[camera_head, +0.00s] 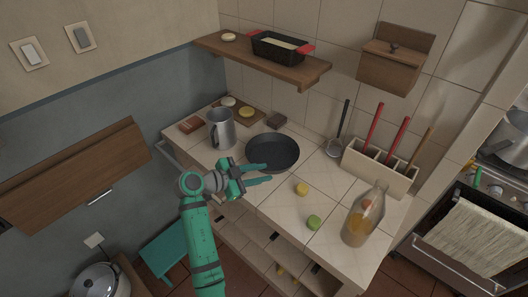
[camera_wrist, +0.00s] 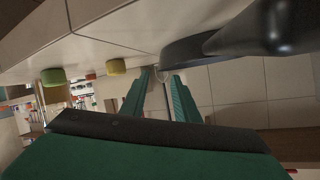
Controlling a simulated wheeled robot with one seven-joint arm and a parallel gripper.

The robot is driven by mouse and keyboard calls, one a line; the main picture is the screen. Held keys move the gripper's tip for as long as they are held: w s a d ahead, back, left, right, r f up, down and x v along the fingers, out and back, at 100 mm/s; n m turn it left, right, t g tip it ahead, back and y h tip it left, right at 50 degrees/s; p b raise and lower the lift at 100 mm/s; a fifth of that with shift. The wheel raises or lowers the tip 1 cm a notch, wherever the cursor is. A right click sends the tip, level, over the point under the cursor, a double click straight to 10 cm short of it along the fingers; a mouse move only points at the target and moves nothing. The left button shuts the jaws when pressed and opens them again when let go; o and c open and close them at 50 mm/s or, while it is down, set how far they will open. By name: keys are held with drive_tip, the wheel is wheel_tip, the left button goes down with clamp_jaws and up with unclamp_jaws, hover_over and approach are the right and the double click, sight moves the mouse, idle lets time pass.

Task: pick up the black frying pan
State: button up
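The black frying pan (camera_head: 272,151) sits flat on the tiled counter, left of centre. In the wrist view its dark side (camera_wrist: 187,50) is at the top, with its thick black handle (camera_wrist: 262,30) close to the camera at the upper right. My gripper (camera_head: 269,174) is at the counter's front edge, just in front of the pan. Its two green fingers are apart, with an empty gap between them, also in the wrist view (camera_wrist: 158,77). The handle shows to the right of the fingers there, not between them. In the head view the handle is mostly hidden by my gripper.
A metal mug (camera_head: 220,129) stands left of the pan. A yellow piece (camera_head: 302,189), a green piece (camera_head: 314,222) and a glass bottle (camera_head: 363,215) stand to the right. A utensil holder (camera_head: 380,171) is at the back right. A wooden shelf (camera_head: 310,77) hangs above the pan.

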sight(284, 169)
drive_tip(key=x, duration=0.4)
drive_tip(key=shift+w+a, duration=0.15)
drive_tip(key=shift+w, duration=0.05)
drive_tip(key=shift+x, duration=3.4)
clamp_jaws()
drive_tip(key=shift+f, duration=0.1)
drive_tip(key=shift+s+a, duration=0.1)
drive_tip(key=shift+s+d, duration=0.1)
drive_tip(key=shift+d, duration=0.2)
drive_tip(key=shift+a, duration=0.2)
